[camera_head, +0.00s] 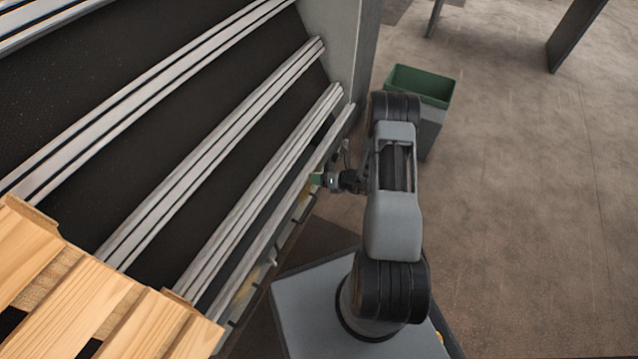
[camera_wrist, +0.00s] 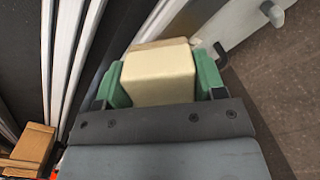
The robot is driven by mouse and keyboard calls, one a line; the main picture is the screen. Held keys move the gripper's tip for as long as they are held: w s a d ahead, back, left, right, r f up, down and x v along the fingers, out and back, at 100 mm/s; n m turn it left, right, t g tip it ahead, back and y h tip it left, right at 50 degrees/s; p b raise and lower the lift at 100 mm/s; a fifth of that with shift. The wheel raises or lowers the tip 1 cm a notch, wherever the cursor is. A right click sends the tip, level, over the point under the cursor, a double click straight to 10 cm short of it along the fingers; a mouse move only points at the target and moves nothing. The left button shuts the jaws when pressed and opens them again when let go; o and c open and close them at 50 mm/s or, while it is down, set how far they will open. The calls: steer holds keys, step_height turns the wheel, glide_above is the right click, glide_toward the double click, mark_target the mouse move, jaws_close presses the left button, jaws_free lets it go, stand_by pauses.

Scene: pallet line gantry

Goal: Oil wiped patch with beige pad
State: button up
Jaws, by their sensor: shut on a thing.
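In the wrist view my gripper (camera_wrist: 160,84) has green fingers closed on both sides of a beige pad (camera_wrist: 158,74). The pad is block-shaped and sticks out past the fingertips. A tan strip shows along its far edge. In the head view my gripper (camera_head: 318,179) is at the conveyor's near side, beside the outer rail. The pad is too small to make out there. I cannot tell whether the pad touches the rail or side panel. No wiped patch can be made out in either view.
The conveyor has several pale metal rails (camera_head: 215,150) over dark belting. A wooden pallet (camera_head: 75,295) lies on it at the lower left. A green-topped bin (camera_head: 420,86) stands on the floor behind my arm. A grey post (camera_head: 345,40) rises at the conveyor's far end. The floor at right is open.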

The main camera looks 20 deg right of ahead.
mark_target(320, 168)
steer(key=shift+w+d+b, duration=0.65)
steer(key=shift+w+d, duration=1.1)
steer(key=shift+d, duration=0.1)
steer(key=p+v, duration=0.3)
steer(key=v, duration=0.3)
steer(key=shift+p+v, duration=0.75)
steer(key=shift+v, duration=0.75)
